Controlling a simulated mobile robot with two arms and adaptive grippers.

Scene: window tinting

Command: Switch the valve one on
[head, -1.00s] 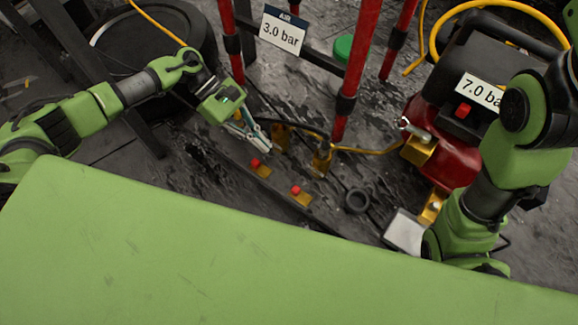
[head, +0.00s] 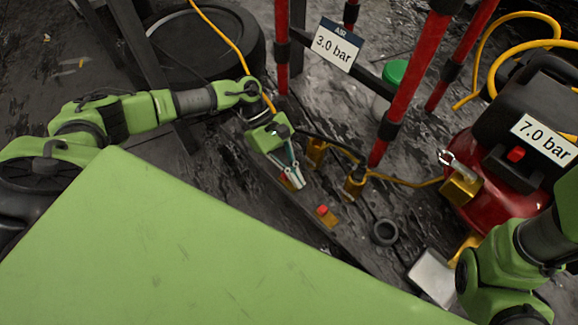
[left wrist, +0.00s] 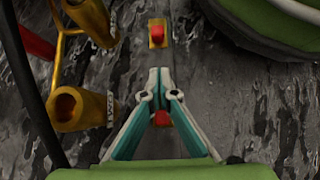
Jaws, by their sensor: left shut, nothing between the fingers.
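Two small brass pieces with red tops, which look like valves, sit in a row on a dark floor rail. One valve (head: 327,216) is clear of my gripper. The other valve (head: 286,182) is partly hidden by my left gripper (head: 298,186), which is shut and empty right over or beside it. In the left wrist view, one red-topped valve (left wrist: 157,34) stands ahead of the fingertips. Another red top (left wrist: 161,119) shows between the fingers of the left gripper (left wrist: 160,75), below them. I cannot tell contact, or which valve is number one. My right gripper is out of view.
Brass fittings (head: 354,187) with hoses stand close behind the valves, also at left in the wrist view (left wrist: 85,108). Red posts (head: 407,85) carry a 3.0 bar sign (head: 336,44). A red compressor (head: 488,205) reading 7.0 bar stands right. A black ring (head: 384,232) lies nearby.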

